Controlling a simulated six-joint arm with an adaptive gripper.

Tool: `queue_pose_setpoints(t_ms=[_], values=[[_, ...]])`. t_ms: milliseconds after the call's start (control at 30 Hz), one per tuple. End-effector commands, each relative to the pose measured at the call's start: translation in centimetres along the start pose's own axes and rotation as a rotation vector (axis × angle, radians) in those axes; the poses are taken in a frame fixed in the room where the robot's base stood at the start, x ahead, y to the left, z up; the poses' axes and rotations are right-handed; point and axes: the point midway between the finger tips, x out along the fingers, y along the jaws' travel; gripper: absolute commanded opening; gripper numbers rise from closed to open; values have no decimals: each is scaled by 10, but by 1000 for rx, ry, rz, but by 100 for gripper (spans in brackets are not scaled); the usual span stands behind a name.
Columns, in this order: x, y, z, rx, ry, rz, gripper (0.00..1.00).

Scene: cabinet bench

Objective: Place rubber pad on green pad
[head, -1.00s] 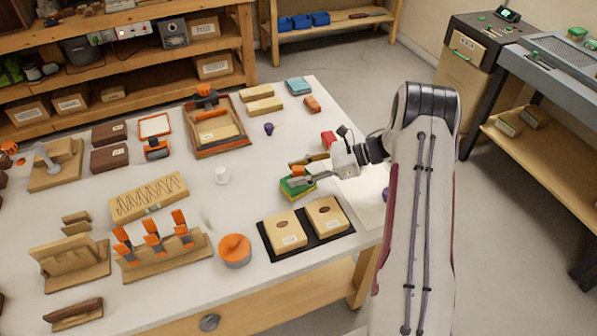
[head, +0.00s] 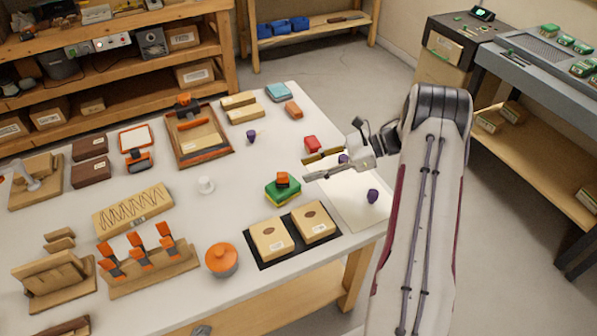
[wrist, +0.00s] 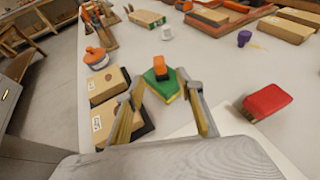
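The green pad (head: 283,192), a green block with a yellow lower layer, lies on the white bench. A small orange block, apparently the rubber pad (head: 282,178), rests on top of it. In the wrist view the rubber pad (wrist: 161,73) sits on the green pad (wrist: 160,91), towards its far side, with dark sides showing. My gripper (head: 309,167) is open and empty, just right of the green pad and apart from it. In the wrist view its fingers (wrist: 166,92) are spread wide, with the green pad seen beyond and between them.
A red block (head: 311,144) lies behind my gripper. Purple pieces (head: 373,196) lie on a white sheet (head: 352,212) to the right. Two boxes (head: 270,240) on a black mat and an orange-lidded jar (head: 221,260) stand in front. A white cup (head: 206,185) stands left.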

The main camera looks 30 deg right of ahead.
Motion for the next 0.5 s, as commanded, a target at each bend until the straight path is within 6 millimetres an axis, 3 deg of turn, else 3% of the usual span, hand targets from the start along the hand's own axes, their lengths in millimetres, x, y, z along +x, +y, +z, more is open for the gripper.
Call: queue_pose_setpoints(t_ms=[200, 500], values=[[-23, 0, 0, -1, 0, -1, 37], [-30, 0, 0, 0, -1, 0, 37]])
